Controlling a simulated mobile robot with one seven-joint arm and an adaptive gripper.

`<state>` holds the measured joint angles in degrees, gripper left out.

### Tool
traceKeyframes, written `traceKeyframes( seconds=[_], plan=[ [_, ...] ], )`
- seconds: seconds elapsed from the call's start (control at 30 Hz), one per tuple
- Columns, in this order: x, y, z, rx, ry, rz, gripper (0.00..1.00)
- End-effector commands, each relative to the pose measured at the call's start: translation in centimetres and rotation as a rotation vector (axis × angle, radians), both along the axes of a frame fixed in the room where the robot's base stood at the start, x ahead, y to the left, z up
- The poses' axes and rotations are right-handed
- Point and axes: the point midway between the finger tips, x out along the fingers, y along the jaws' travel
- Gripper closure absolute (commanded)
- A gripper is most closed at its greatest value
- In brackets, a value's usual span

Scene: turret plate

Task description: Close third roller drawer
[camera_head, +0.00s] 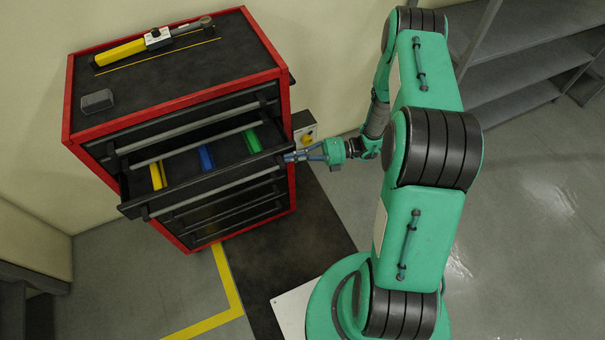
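A red and black roller cabinet (186,95) stands at the left in the head view. One drawer (185,178), seemingly the third from the top, is pulled out. Yellow (157,176), blue (206,158) and green (252,141) pieces lie in it. Its long grey handle (215,192) runs along the front. My gripper (288,157) is at the drawer's right front corner, by the right end of the handle. Its fingers point left toward the cabinet. Whether they touch the drawer, and how far apart they are, is too small to tell.
A yellow and black tool (130,50) and a dark block (97,101) lie on the cabinet top. Grey shelves (530,50) stand at the back right. The floor in front is clear.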

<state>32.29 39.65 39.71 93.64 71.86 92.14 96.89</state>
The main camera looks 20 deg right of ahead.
Motion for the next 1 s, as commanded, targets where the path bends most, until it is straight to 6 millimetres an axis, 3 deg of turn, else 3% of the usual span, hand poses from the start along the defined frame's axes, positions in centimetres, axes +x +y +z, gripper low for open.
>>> traceKeyframes(
  seconds=[0.2, 0.4, 0.6, 1.0],
  plan=[
    [5.1, 0.0, 0.0, -0.001, -0.002, 0.001, 1.0],
    [7.6, 0.0, 0.0, -0.001, 0.0, 0.0, 1.0],
    [8.5, 0.0, 0.0, -0.001, 0.0, 0.0, 1.0],
    [8.5, 0.0, 0.0, -0.001, 0.001, 0.0, 1.0]
  ],
)
